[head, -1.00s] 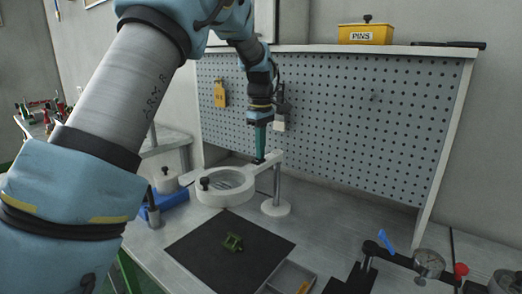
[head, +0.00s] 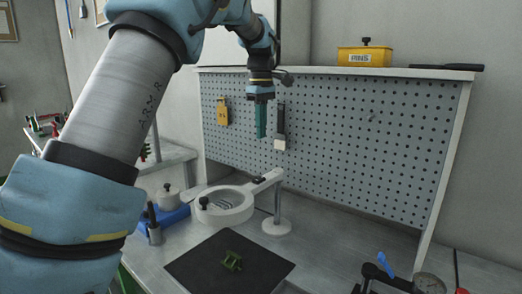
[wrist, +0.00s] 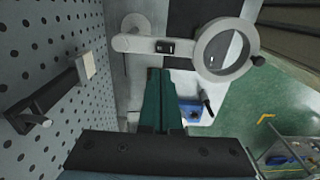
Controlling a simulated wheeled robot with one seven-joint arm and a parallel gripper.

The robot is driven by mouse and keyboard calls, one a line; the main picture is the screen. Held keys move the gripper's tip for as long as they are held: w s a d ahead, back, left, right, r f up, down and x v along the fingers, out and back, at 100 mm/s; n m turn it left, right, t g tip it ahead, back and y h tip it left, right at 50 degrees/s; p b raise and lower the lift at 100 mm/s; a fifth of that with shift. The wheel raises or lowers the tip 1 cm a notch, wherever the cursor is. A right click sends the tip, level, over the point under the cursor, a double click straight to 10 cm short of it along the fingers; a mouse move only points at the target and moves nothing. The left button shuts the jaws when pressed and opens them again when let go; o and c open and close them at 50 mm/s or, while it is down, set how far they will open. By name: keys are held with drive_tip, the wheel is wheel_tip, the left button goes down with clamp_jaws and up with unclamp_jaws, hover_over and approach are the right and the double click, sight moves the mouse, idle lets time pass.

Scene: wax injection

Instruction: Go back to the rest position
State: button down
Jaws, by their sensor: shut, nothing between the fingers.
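My gripper (head: 261,122) hangs pointing down in front of the pegboard, above the workbench, in the head view. Its green fingers are together with nothing between them; they also show in the wrist view (wrist: 160,80). Below it in the head view stands a white ring magnifier (head: 225,203) on a post, with its arm end (head: 268,180) beneath the fingertips and clear of them. The magnifier ring also shows at the upper right of the wrist view (wrist: 225,74).
The grey pegboard (head: 335,140) stands close behind my gripper, with a yellow tag and a dark hanging tool (head: 280,125). A yellow PINS box (head: 364,57) sits on its top ledge.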

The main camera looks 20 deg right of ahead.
drive_tip(key=shift+r, duration=0.9)
